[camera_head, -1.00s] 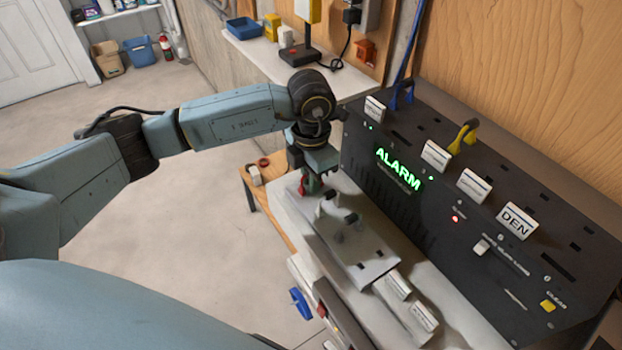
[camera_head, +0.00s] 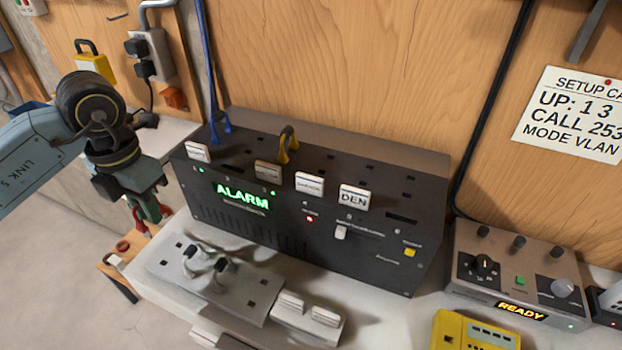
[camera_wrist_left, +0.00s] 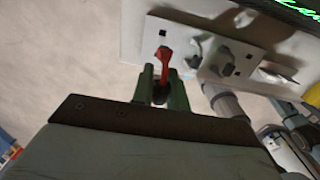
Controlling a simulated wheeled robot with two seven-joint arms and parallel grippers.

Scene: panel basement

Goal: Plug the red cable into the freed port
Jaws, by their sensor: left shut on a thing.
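My left gripper (camera_head: 150,212) is at the left end of the bench, in front of the black panel's left end. It is shut on the red cable (camera_wrist_left: 165,56), whose red end shows between the green fingers in the left wrist view. The black panel (camera_head: 330,245) has a green ALARM display and several empty dark openings on top. A blue cable (camera_head: 214,118) and a yellow plug (camera_head: 287,145) are in its top. I cannot tell which opening is the freed port. The red cable is apart from the panel. My right gripper is out of view.
A grey plate (camera_head: 235,300) with grey plugs and square holes lies in front of the panel. A READY box (camera_head: 515,275) and a yellow device (camera_head: 475,330) stand to the right. A setup card (camera_head: 580,115) hangs on the wall. A small wooden table (camera_head: 112,268) is at lower left.

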